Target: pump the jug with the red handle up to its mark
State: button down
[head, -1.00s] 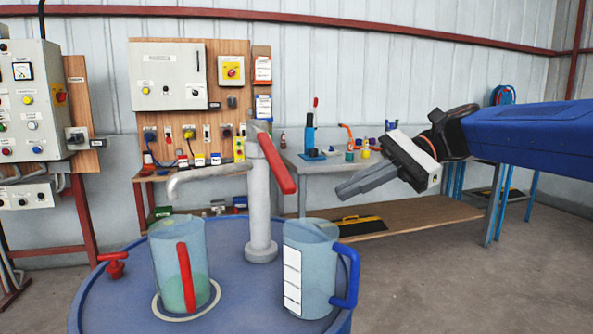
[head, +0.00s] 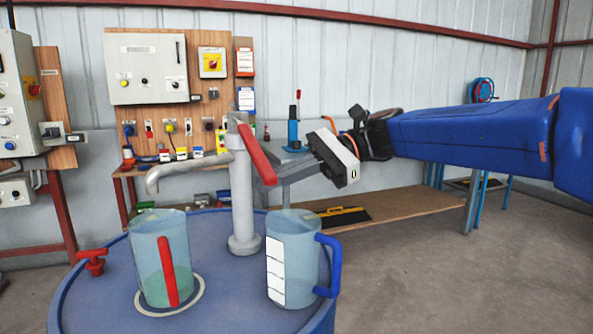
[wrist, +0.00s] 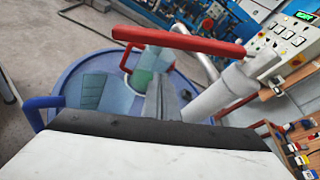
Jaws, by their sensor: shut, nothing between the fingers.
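The clear jug with the red handle (head: 166,285) stands upright on the blue drum (head: 214,300) under the spout (head: 175,172), inside a pale ring. Green liquid fills roughly its lower third; I cannot make out its mark. It also shows in the wrist view (wrist: 152,64). The grey hand pump (head: 242,205) carries a red lever (head: 258,156), slanting down to the right. My gripper (head: 274,176) is shut and empty beside the lever's lower end, partly behind it. In the wrist view, the lever (wrist: 178,41) crosses beyond my fingertips (wrist: 161,82); I cannot tell whether they touch.
A clear jug with a blue handle (head: 292,262) and white scale stands right of the pump, below my gripper. A red tap-like fitting (head: 92,262) sits at the drum's left edge. A workbench (head: 390,210) and wall panels stand behind. The floor at right is clear.

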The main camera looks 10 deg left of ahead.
aim_at(253, 145)
jog(key=shift+s+d+r, duration=0.15)
jog(key=shift+s+r, duration=0.05)
jog(key=shift+r, duration=0.45)
jog(key=shift+s+d+r, duration=0.15)
jog(key=shift+r, duration=0.45)
jog(key=shift+s+d+r, duration=0.15)
jog(key=shift+s+r, duration=0.05)
jog(key=shift+r, duration=0.45)
jog(key=shift+s+d+r, duration=0.15)
jog(key=shift+s+r, duration=0.1)
jog(key=shift+r, duration=0.45)
